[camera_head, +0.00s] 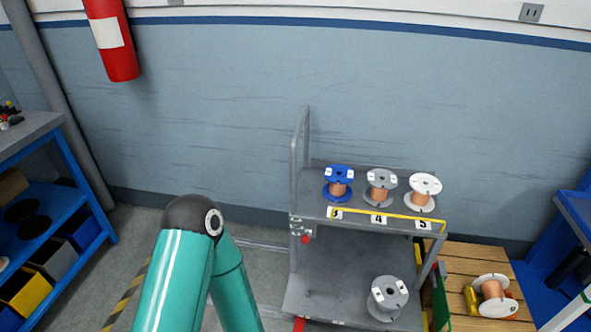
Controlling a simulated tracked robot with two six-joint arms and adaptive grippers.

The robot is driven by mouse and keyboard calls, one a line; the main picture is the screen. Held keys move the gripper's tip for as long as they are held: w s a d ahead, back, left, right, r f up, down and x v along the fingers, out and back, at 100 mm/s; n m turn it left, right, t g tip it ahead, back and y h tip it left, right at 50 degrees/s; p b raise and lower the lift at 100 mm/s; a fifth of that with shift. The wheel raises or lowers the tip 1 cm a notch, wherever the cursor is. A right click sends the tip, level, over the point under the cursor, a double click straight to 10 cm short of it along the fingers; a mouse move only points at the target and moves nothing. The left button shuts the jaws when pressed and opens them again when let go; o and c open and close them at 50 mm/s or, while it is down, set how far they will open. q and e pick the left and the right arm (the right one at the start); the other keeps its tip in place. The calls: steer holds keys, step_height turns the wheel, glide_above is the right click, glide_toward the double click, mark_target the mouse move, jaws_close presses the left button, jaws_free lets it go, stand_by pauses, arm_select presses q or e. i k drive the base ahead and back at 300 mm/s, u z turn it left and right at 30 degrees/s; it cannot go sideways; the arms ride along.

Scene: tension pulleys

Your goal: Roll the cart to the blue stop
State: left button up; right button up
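The grey cart (340,286) stands at the centre right against the back wall, with an upright push handle (294,160) on its left side. Its top shelf carries a blue spool (338,170), a grey spool (380,179) and a white spool (425,184) behind tags 3, 4 and 5. Another grey spool (388,292) is on the lower shelf. A teal arm of mine reaches up left of the cart; neither gripper shows. I cannot make out a blue stop.
A wooden pallet (470,258) with a copper-wound spool (494,287) lies right of the cart. A blue workbench (90,180) with bins stands left; blue framing (573,215) stands far right. A fire extinguisher (112,55) hangs on the wall. Floor tracks run left of the cart.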

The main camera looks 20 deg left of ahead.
mark_target(331, 276)
steer(key=u, duration=0.1)
steer(key=i, duration=1)
steer(key=z, duration=0.1)
